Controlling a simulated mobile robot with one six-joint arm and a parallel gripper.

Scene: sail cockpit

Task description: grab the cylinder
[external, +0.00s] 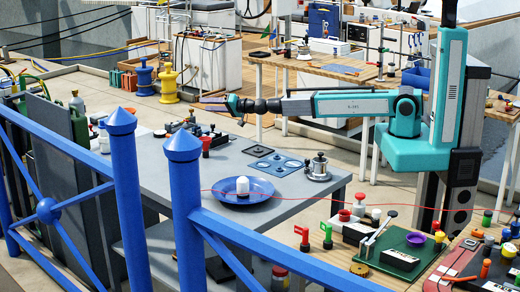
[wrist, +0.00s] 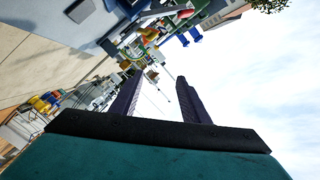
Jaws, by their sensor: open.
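A small white cylinder (external: 242,186) stands upright on a blue plate (external: 262,195) near the front of the grey table (external: 226,151). It is the thing that best fits the task's cylinder. My gripper (external: 204,102) is at the end of my outstretched teal arm, pointing left, above and behind the plate and well apart from the cylinder. In the wrist view, my gripper (wrist: 160,80) shows two dark fingers spread apart with nothing between them. I cannot make out the white cylinder in the wrist view.
A blue railing (external: 185,215) crosses the foreground. A red line passes in front of the plate. Yellow (external: 168,84) and blue (external: 145,78) bollards stand behind.

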